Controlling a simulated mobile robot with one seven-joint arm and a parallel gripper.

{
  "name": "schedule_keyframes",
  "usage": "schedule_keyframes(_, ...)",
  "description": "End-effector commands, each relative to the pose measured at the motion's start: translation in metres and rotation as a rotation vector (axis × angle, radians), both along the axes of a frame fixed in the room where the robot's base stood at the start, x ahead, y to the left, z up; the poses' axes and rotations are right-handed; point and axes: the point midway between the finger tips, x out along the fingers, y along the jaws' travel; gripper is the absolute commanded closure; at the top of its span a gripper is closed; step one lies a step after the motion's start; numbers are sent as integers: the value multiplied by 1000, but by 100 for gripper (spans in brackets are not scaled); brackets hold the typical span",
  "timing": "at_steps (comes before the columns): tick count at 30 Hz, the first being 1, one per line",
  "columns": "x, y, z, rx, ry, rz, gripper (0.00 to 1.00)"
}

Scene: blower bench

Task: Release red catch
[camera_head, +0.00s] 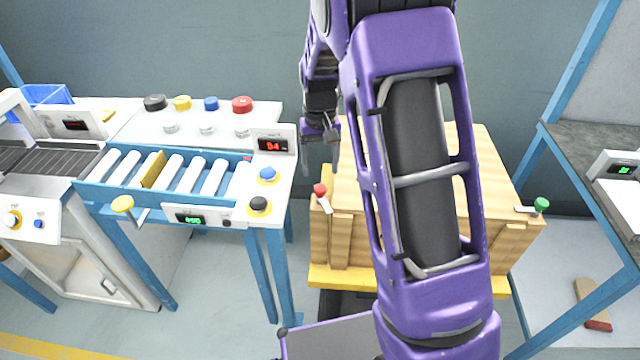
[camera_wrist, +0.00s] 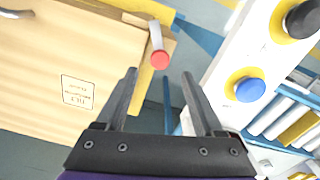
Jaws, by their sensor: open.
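The red catch (camera_head: 320,190) is a red knob on a short metal lever at the left front corner of the wooden crate (camera_head: 340,230). In the wrist view the red knob (camera_wrist: 160,60) shows with its lever on the crate's edge, ahead of my fingertips and between their lines. My gripper (camera_head: 325,150) is above and behind the catch in the head view, apart from it. In the wrist view its two fingers (camera_wrist: 160,75) are spread, with nothing between them. A green-knobbed catch (camera_head: 541,205) is at the crate's right front corner. My arm hides the crate's middle.
A blue-framed roller bench (camera_head: 190,210) stands close to the left of the crate, with a blue button (camera_head: 267,174) and a black button (camera_head: 259,204) on its near edge. A narrow gap separates bench and crate. A blue-framed table (camera_head: 600,150) stands at right.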

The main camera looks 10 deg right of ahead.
Motion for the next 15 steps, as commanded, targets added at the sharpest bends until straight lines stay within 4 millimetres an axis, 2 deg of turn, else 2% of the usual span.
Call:
schedule_keyframes(1, -1, 0, -13, -1, 3, 0, 30)
schedule_keyframes(6, -1, 0, -41, -1, 2, 1, 30)
schedule_keyframes(10, 0, 0, -54, 0, 1, 0, 30)
schedule_keyframes(15, 0, 0, -60, 0, 0, 0, 30)
